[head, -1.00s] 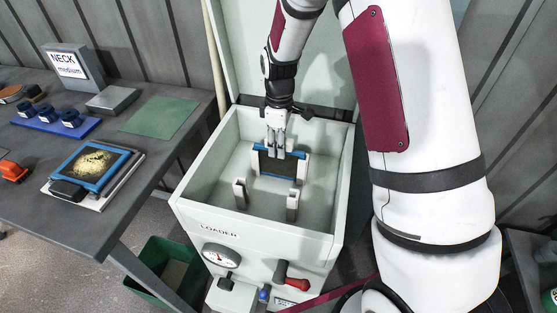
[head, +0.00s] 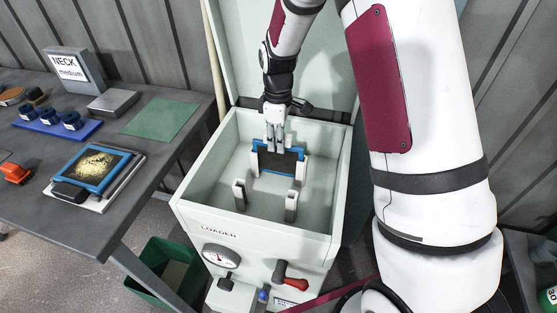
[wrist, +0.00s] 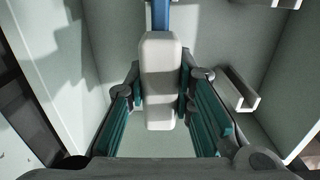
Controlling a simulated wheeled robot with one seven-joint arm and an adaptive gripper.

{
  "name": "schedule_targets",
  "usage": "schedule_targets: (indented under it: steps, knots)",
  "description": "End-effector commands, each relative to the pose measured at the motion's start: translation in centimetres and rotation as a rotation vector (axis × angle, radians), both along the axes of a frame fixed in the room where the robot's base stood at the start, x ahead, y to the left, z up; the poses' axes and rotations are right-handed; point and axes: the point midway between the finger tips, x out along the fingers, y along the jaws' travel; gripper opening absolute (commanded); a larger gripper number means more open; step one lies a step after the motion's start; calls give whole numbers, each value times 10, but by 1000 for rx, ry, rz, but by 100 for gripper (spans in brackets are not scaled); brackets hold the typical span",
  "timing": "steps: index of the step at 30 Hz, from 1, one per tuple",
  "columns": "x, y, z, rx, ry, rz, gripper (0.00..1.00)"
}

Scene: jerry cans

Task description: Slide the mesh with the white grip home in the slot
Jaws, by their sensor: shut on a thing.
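The mesh (head: 278,161), a dark screen in a blue frame, stands in the back part of the pale loader box. My gripper (head: 275,143) points down at its top edge. In the wrist view my gripper (wrist: 160,88) is shut on the white grip (wrist: 160,65), with a finger on each side. A blue frame bar (wrist: 160,14) runs on beyond the grip. Pale upright slot posts stand in the box: front left (head: 240,195), front right (head: 291,206) and back right (head: 301,171). How deep the mesh sits between the back posts cannot be told.
The box rim (head: 252,227) surrounds the mesh, and its raised lid (head: 305,65) stands behind. A table (head: 150,182) on the left holds another blue-framed screen (head: 95,166), blue-black pieces and a green mat (head: 160,117). The box floor between the front posts is clear.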

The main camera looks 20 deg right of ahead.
Motion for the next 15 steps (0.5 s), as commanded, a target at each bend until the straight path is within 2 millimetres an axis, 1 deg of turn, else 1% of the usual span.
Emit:
schedule_targets:
  steps: [1,15]
  knots:
    - [0,0,5,0,-1,0,0]
    - [-1,0,39,0,0,-1,0]
